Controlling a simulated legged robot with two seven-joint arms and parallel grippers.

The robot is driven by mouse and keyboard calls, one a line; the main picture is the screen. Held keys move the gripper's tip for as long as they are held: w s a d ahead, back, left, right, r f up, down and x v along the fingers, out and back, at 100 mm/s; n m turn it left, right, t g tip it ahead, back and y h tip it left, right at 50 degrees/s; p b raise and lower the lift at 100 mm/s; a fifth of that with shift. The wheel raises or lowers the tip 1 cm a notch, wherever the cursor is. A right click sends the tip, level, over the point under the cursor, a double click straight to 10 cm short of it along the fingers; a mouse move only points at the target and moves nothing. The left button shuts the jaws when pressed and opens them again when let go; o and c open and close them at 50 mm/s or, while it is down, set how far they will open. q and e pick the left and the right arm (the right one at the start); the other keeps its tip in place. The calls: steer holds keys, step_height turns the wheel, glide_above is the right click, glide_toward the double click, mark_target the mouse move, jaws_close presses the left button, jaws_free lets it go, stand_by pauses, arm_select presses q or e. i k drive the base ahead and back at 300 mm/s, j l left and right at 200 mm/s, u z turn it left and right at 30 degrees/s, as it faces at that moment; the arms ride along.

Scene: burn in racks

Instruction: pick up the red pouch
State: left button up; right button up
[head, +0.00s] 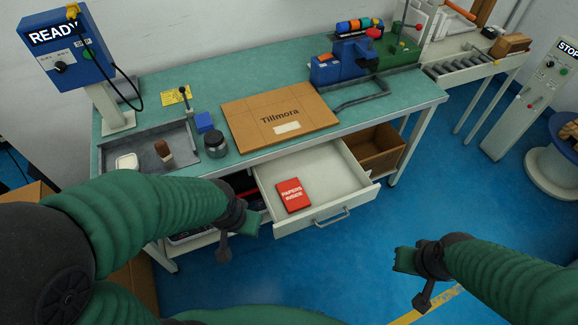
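The red pouch (293,195), with white lettering that reads "PAPERS INSIDE", lies flat in the open drawer (338,186) under the workbench. It sits in the left part of the drawer, clear of the walls. My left gripper (238,242) is just outside the drawer's front left corner, left of and a little below the pouch in the picture. Its fingers are apart with nothing between them. My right gripper (412,280) is over the floor, right of and in front of the drawer. Its fingers are also apart and empty.
The green-topped workbench (205,92) carries a cardboard box (280,116) marked "Tillmora", a metal tray (185,160) and a blue vise-like device (350,60). The drawer handle (331,217) sticks out in front. A brown bin (374,150) is right of the drawer. The blue floor between my grippers is clear.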

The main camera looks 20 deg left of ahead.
mark_target(294, 195)
steer(key=i+j+u, duration=0.1)
steer(key=u, duration=0.25)
steer(key=i+j+u, duration=0.15)
steer(key=u, duration=0.25)
steer(key=i+j+u, duration=0.2)
steer(key=u, duration=0.15)
